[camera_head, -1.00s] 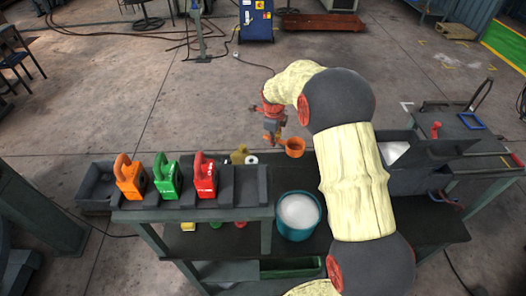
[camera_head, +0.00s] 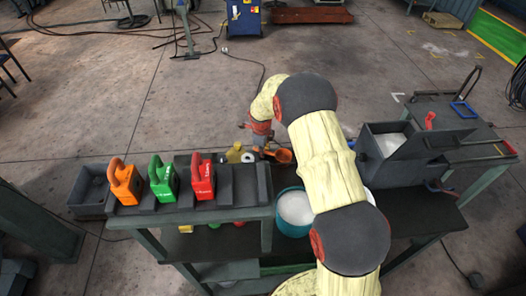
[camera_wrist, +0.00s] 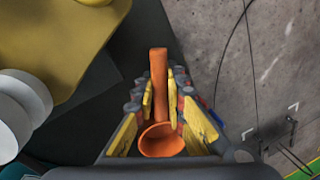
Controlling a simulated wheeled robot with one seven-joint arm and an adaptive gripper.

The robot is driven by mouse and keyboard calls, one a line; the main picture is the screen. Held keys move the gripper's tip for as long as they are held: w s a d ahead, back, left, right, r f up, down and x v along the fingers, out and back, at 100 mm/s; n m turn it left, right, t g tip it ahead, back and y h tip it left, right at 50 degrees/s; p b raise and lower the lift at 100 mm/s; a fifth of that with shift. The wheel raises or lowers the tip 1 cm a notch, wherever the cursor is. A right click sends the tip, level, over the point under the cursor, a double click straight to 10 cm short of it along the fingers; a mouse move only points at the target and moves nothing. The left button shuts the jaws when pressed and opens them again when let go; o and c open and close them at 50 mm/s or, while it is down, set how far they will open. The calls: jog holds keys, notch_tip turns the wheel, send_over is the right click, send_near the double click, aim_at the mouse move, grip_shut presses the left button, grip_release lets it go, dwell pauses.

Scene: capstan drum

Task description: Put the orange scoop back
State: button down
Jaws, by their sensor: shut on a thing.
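The orange scoop (camera_head: 284,156) is held by my gripper (camera_head: 266,147), low by the far edge of the bench, left of the grey bin. In the wrist view the gripper's yellow-padded fingers (camera_wrist: 161,95) are closed on both sides of the scoop's handle (camera_wrist: 159,70). The round orange bowl (camera_wrist: 161,141) is at the near end, between the finger bases.
Orange (camera_head: 125,184), green (camera_head: 162,179) and red (camera_head: 203,177) handled blocks stand on a dark rack (camera_head: 236,188). A yellow object (camera_head: 235,152) and white roll (camera_head: 248,157) are left of the scoop. A teal bucket (camera_head: 294,226) with white contents and a grey bin (camera_head: 405,165) are nearby.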

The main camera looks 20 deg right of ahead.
jog(key=shift+r, duration=0.1)
jog(key=c, duration=2.3)
grip_release()
jog(key=o, duration=0.5)
